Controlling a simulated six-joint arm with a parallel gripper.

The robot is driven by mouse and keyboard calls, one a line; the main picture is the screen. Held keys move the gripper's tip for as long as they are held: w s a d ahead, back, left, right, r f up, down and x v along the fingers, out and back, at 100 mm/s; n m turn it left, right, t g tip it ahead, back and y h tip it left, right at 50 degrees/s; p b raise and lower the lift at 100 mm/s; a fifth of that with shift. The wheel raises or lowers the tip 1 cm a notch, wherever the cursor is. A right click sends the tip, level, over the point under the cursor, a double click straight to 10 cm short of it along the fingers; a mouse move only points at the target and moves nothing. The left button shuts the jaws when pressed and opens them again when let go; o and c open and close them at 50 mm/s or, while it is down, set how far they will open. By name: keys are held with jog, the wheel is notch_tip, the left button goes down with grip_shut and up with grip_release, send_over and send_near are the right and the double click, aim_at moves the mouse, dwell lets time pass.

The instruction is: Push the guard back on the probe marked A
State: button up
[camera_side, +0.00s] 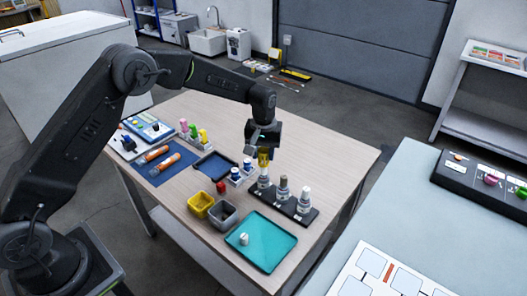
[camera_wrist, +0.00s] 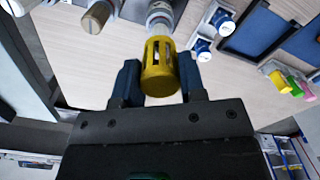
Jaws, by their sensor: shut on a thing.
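My gripper (camera_side: 264,150) is shut on a yellow guard (camera_wrist: 160,68), a slotted cap held between the two blue fingers; it also shows in the side view (camera_side: 264,159). The guard is in line with a white and grey probe (camera_side: 264,182) at the left end of a black rack (camera_side: 313,213). In the wrist view the probe (camera_wrist: 161,14) is just beyond the guard's open end; whether they touch I cannot tell. Two more probes, one with a grey-brown top (camera_side: 283,188) and one with a grey top (camera_side: 304,200), stand upright in the rack. I cannot read their marks.
A teal tray (camera_side: 282,227) with a small white piece lies in front of the rack. A grey bin (camera_side: 224,215), a yellow bin (camera_side: 200,204) and a red object (camera_side: 221,187) are to its left. Blue-and-white parts (camera_side: 236,174) stand close left of my gripper. The table's right side is clear.

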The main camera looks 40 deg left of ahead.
aim_at(264, 165)
jog(key=shift+f, duration=2.45)
jog(key=shift+c, duration=0.2)
dwell(0.8)
jog(key=o, duration=1.1)
jog(key=shift+r, duration=0.65)
jog(key=shift+r, duration=3)
